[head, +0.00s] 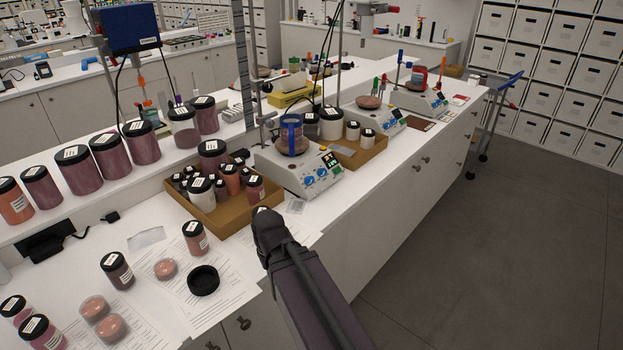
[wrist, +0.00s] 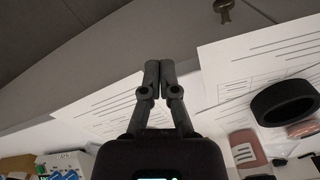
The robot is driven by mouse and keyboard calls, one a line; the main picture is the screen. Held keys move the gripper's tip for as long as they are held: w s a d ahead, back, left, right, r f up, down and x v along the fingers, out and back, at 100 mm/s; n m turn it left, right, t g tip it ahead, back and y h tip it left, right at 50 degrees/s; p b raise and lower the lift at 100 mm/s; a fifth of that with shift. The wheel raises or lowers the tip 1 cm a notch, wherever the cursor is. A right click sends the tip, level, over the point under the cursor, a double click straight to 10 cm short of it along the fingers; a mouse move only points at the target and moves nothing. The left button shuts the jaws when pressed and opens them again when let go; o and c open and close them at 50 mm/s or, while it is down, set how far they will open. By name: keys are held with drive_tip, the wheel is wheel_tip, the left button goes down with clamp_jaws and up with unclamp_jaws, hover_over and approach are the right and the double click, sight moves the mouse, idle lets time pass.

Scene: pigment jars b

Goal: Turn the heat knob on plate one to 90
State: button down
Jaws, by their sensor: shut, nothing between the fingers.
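Three white hot plates stand in a row on the bench in the head view: the nearest one (head: 282,171), a middle one (head: 388,124) and a far one (head: 433,104). I cannot read which is plate one. The nearest has two blue knobs, a left knob (head: 308,181) and a right knob (head: 322,173), and small green displays; their settings are too small to read. My gripper (wrist: 160,66) is shut and empty over paper sheets. In the head view my arm's end is near the bench edge, left of and nearer than the nearest plate. A white and blue device part shows in the wrist view's lower left corner.
A cardboard tray of jars (head: 222,219) sits left of the nearest plate; another tray (head: 362,153) stands right of it. A black lid (head: 203,280) and loose jars lie on papers at the front.

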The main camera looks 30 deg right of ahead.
drive_tip(key=c, duration=0.9)
unclamp_jaws()
drive_tip(key=o, duration=0.4)
drive_tip(key=shift+w+d+r, duration=0.1)
drive_tip(key=shift+w+d, duration=0.05)
drive_tip(key=shift+w, duration=0.15)
drive_tip(key=shift+o, duration=0.8)
drive_tip(key=w+d+r, duration=0.1)
drive_tip(key=w, duration=0.1)
drive_tip(key=w+d+r+t+y+p, duration=0.1)
drive_tip(key=w+d, duration=0.1)
drive_tip(key=w+d+y+p, duration=0.1)
drive_tip(key=w, duration=0.2)
drive_tip(key=shift+d+r+t, duration=0.4)
drive_tip(key=w+d+r+t+p, duration=0.2)
drive_tip(key=w+d+r, duration=0.3)
drive_tip(key=d, duration=0.7)
drive_tip(key=w+d+r+t+y+p, duration=0.1)
drive_tip(key=w+d+r+t+p, duration=0.2)
drive_tip(key=w+d+r+t, duration=0.2)
drive_tip(key=w+d, duration=0.3)
drive_tip(key=d, duration=0.4)
drive_tip(key=shift+d+r+y+p, duration=0.15)
drive_tip(key=shift+r+y+p, duration=0.15)
drive_tip(key=shift+p, duration=0.05)
drive_tip(key=shift+w+f, duration=0.1)
drive_tip(key=shift+w, duration=0.05)
